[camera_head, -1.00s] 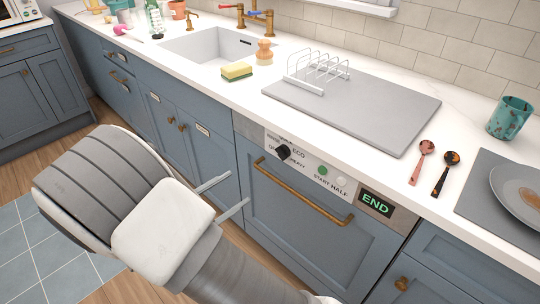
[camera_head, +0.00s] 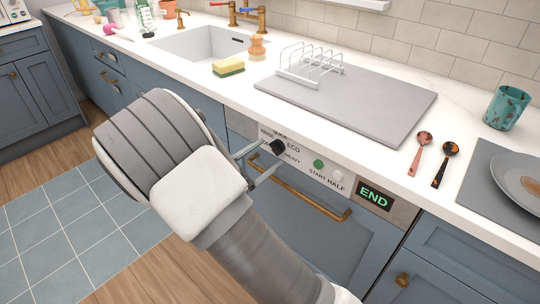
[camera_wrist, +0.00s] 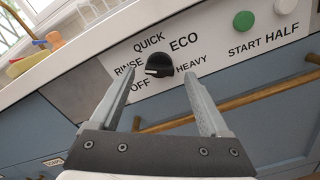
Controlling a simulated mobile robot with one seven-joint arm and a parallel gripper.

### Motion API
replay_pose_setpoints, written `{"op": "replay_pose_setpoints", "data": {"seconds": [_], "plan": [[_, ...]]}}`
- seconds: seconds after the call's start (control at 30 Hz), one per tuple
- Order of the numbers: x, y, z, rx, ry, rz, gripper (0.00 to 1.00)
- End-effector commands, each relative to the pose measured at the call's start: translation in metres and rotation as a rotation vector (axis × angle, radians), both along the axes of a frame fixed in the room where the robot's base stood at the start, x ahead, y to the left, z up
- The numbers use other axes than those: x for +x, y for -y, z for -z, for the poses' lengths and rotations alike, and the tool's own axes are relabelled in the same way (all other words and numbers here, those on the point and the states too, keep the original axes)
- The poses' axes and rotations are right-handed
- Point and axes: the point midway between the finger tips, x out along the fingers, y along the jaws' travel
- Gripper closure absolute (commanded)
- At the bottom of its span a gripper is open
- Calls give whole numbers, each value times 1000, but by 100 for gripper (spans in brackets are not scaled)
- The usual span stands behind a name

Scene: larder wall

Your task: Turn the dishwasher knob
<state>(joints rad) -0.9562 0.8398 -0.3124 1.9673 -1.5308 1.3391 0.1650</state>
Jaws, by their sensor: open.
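The dishwasher knob (camera_head: 278,147) is a black dial on the white strip of the dishwasher panel. In the wrist view the knob (camera_wrist: 159,65) is ringed by the words OFF, RINSE, QUICK, ECO and HEAVY. Its white mark points left, between OFF and RINSE. My gripper (camera_head: 260,162) is open, with its two fingers reaching towards the panel. In the wrist view my gripper (camera_wrist: 155,85) has one finger on each side of the knob's lower part. The fingers look apart from the knob, and I cannot tell how far short of the panel they are.
A green button (camera_wrist: 244,21) and a white button lie right of the knob. A lit END display (camera_head: 374,198) is further right. The brass dishwasher handle (camera_head: 305,192) runs below the panel. The worktop edge overhangs above, with a grey drainer board (camera_head: 390,110) on it.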

Motion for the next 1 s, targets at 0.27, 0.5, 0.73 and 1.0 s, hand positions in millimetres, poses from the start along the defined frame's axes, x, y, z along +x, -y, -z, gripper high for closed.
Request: {"op": "replay_pose_setpoints", "data": {"seconds": [0.27, 0.5, 0.73, 1.0], "plan": [[15, 15, 0, 0, 1, -1, 20], [16, 15, -1, 0, 0, -1, 20], [16, 15, 0, 0, 0, -1, 60], [15, 15, 0, 0, 0, -1, 100]]}}
